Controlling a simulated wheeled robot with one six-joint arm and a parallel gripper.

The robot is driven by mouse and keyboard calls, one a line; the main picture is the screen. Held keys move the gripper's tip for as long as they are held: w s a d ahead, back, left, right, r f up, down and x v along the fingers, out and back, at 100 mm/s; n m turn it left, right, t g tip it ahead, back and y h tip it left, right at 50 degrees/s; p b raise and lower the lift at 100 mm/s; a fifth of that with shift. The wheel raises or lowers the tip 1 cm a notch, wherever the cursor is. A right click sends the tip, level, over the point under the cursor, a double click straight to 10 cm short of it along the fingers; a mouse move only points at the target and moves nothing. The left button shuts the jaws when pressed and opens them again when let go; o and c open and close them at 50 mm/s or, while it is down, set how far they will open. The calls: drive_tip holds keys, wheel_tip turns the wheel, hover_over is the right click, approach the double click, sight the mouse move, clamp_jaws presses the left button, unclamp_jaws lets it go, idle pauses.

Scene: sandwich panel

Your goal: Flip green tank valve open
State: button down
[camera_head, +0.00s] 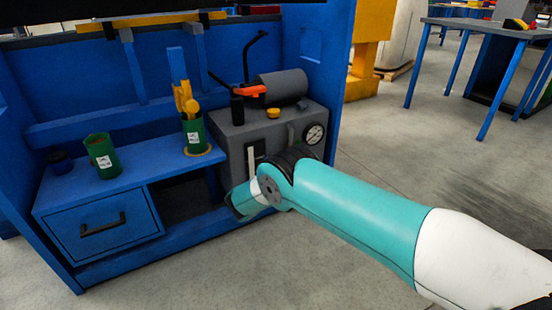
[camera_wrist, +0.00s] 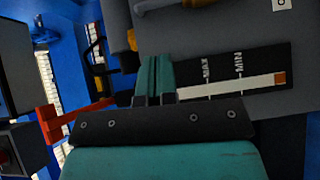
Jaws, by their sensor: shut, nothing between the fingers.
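I cannot make out a green valve for certain in either view. In the wrist view the strip (camera_wrist: 262,62) bears MAX and MIN marks and a white bar with an orange end. My gripper (camera_wrist: 155,62) is shut and empty, its teal fingers appearing in front of the grey face beside the strip. In the head view my arm hides the fingers and part of the tank's lower front.
A red-orange part (camera_head: 250,91) and a dark cylinder (camera_head: 282,86) sit on top of the tank. Green cans (camera_head: 103,157) and (camera_head: 194,137) stand on the bench (camera_head: 130,178); the right one holds yellow tools. A blue side wall (camera_head: 325,55) rises behind the tank.

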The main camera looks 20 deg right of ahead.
drive_tip(key=shift+v, duration=1.2)
drive_tip(key=shift+f, duration=0.1)
wheel_tip(320, 180, up, 9)
drive_tip(key=m+g+y+p, duration=0.2)
drive_tip(key=m+g+y, duration=0.1)
drive_tip(key=m+g, duration=0.1)
drive_tip(key=s+a+r+m+g+y+p, duration=0.15)
drive_tip(key=s+a+r+g+y, duration=0.3)
drive_tip(key=s+r, duration=0.65)
drive_tip(key=s+a+r+g+y+p, duration=0.15)
drive_tip(key=s+r, duration=0.25)
drive_tip(key=s, duration=0.8)
drive_tip(key=s+a+r+n+g+y+b, duration=0.1)
drive_tip(key=s+r+g+y, duration=0.2)
drive_tip(key=s, duration=0.8)
drive_tip(key=s+a+r+g+y+p, duration=0.15)
drive_tip(key=s+r, duration=0.25)
drive_tip(key=s, duration=0.8)
wheel_tip(320, 180, up, 38)
drive_tip(key=p, duration=3.7)
drive_tip(key=shift+s+d, duration=0.25)
drive_tip(key=shift+d, duration=0.15)
drive_tip(key=shift+g, duration=0.25)
